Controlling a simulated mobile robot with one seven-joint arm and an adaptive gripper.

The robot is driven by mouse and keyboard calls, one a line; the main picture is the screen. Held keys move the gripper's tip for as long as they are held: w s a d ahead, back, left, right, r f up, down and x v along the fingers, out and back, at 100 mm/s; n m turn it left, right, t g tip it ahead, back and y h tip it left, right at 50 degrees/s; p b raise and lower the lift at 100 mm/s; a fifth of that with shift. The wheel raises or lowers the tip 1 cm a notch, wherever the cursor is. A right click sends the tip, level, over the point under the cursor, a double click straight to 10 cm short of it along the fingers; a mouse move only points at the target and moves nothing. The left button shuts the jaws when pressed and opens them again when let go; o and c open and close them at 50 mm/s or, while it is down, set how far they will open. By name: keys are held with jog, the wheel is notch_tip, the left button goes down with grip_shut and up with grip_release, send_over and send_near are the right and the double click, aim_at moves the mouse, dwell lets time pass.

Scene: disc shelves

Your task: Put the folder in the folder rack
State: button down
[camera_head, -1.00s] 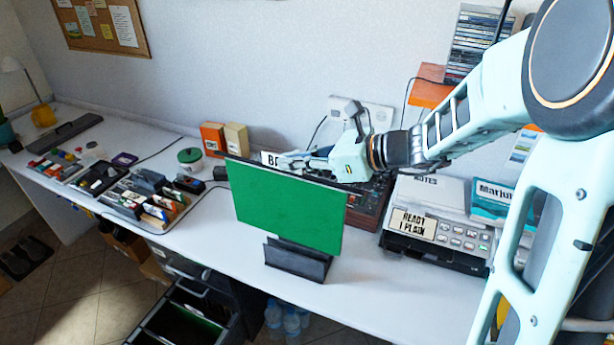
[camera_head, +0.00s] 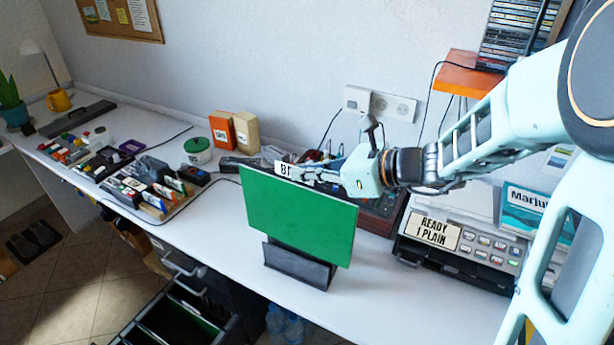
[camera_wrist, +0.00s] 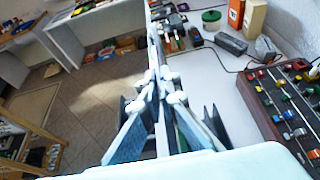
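The green folder (camera_head: 298,215) stands upright, broad face toward the head camera, with a white lettered label showing at its top edge. My gripper (camera_head: 328,176) is at its upper edge from behind. In the wrist view my gripper (camera_wrist: 160,100) has its fingers closed on the folder's thin edge. The dark folder rack (camera_head: 298,268) stands on the white desk below the folder. The folder's lower edge overlaps the rack's top in the head view; I cannot tell how deep it sits.
A printer (camera_head: 460,240) stands to the right, with a wooden panel of coloured knobs (camera_wrist: 295,105) behind the folder. Cartridge trays (camera_head: 150,190) and a round green-lidded tub (camera_head: 197,150) lie left. An open drawer (camera_head: 180,315) is below the desk's front edge.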

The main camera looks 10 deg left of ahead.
jog(key=shift+f+b, duration=0.45)
jog(key=shift+f, duration=0.15)
jog(key=c, duration=2.2)
grip_release()
jog(key=shift+o, duration=0.2)
jog(key=shift+r+p, duration=0.45)
jog(key=shift+r, duration=0.1)
jog(key=shift+d+r, duration=0.15)
jog(key=shift+r, duration=0.2)
notch_tip(320, 180, up, 4)
send_over(353, 200)
